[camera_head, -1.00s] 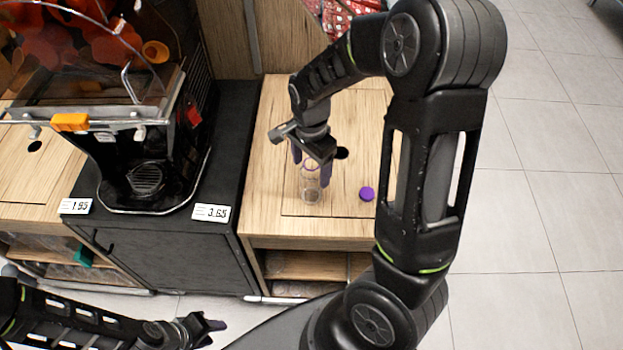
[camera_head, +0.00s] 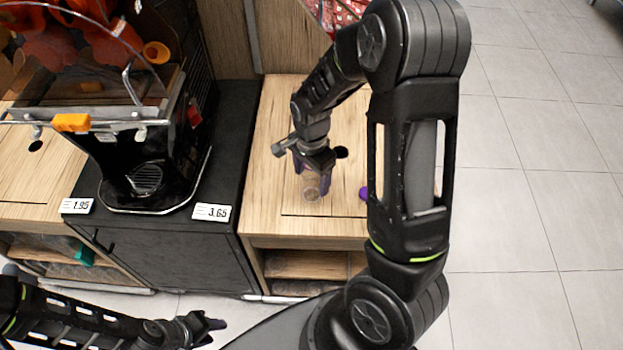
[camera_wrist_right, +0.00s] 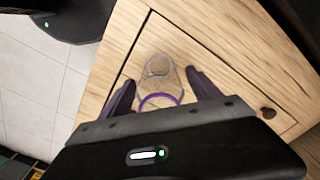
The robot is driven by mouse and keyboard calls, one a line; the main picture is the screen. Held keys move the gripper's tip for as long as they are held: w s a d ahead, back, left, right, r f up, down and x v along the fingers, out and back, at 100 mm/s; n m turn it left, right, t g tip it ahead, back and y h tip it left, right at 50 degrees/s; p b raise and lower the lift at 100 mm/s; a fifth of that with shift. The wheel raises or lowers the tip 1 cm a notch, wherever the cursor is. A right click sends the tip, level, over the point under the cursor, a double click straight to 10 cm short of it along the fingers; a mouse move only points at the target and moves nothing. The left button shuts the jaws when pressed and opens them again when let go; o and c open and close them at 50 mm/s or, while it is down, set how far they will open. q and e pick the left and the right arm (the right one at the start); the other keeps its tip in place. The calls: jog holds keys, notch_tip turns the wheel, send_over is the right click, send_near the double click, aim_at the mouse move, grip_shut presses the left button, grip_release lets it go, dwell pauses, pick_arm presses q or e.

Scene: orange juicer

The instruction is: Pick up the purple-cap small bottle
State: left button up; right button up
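A small clear bottle with a purple ring at its neck (camera_head: 311,188) stands on the wooden counter, partly hidden behind my right gripper. In the right wrist view the bottle (camera_wrist_right: 160,80) lies between the two purple fingers. My right gripper (camera_head: 313,178) is over it with its fingers apart, one on each side; gaps show between the fingers and the bottle. A separate purple cap (camera_head: 364,194) lies on the counter to the right, partly hidden by my right arm. My left gripper (camera_head: 213,325) is low at the bottom left, away from the counter; its opening is too small to tell.
The wooden counter (camera_head: 270,150) has a dark round hole (camera_head: 341,152) behind the bottle. A black juicer (camera_head: 150,150) stands on the dark cabinet (camera_head: 222,180) to the left. Price tags (camera_head: 211,212) sit on the cabinet's front edge. The tiled floor (camera_head: 540,220) to the right is clear.

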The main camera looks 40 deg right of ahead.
jog(key=c, duration=1.3)
jog(key=shift+r, duration=0.15)
notch_tip(320, 180, up, 10)
jog(key=shift+f, duration=0.1)
